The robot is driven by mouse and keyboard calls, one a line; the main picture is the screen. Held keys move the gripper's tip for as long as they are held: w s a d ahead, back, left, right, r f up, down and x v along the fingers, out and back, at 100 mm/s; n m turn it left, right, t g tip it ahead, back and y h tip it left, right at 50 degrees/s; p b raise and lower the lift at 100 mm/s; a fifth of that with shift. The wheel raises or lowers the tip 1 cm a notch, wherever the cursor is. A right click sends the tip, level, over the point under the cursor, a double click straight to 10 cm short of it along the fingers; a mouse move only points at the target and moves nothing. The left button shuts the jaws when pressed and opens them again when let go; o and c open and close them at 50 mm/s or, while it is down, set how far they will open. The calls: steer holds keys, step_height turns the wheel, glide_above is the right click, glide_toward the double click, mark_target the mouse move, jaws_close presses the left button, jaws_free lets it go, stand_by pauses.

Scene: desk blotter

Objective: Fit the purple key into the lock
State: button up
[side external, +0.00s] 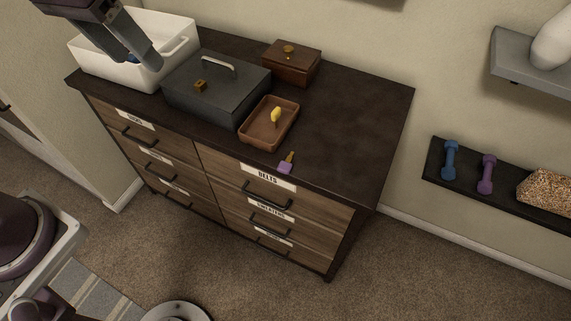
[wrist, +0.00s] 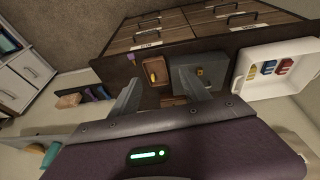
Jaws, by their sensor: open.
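The purple key (side external: 286,164) lies on the dresser top at its front edge, above the drawer labelled belts; it also shows small in the wrist view (wrist: 131,57). A dark grey box (side external: 222,93) with a pale handle stands left of centre. A small brass-coloured fitting (side external: 200,86), which looks like the lock, is on it and also shows in the wrist view (wrist: 200,72). My gripper (side external: 139,62) is open and empty, above the white bin at the left and well apart from the key. Its two spread fingers show in the wrist view (wrist: 160,93).
A brown tray (side external: 252,138) holding a yellow key-like piece (side external: 276,115) stands between grey box and purple key. A wooden box (side external: 291,66) is behind. The white bin (side external: 95,72) holds coloured pieces (wrist: 268,67). The dresser top's right side (side external: 355,115) is clear.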

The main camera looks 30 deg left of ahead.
steer(key=w+d+f+g, duration=0.2)
steer(key=w+d+f, duration=0.55)
steer(key=w, duration=0.25)
steer(key=g, duration=0.2)
glide_toward(285, 165)
steer(key=shift+s+d+f+y, duration=0.2)
steer(key=shift+s+d+y, duration=0.15)
steer(key=shift+d+y, duration=0.1)
steer(key=shift+n, duration=0.3)
steer(key=f, duration=0.8)
steer(key=shift+w+a, duration=0.1)
steer(key=shift+w, duration=0.25)
steer(key=shift+r, duration=0.1)
steer(key=shift+c, duration=0.4)
jaws_close()
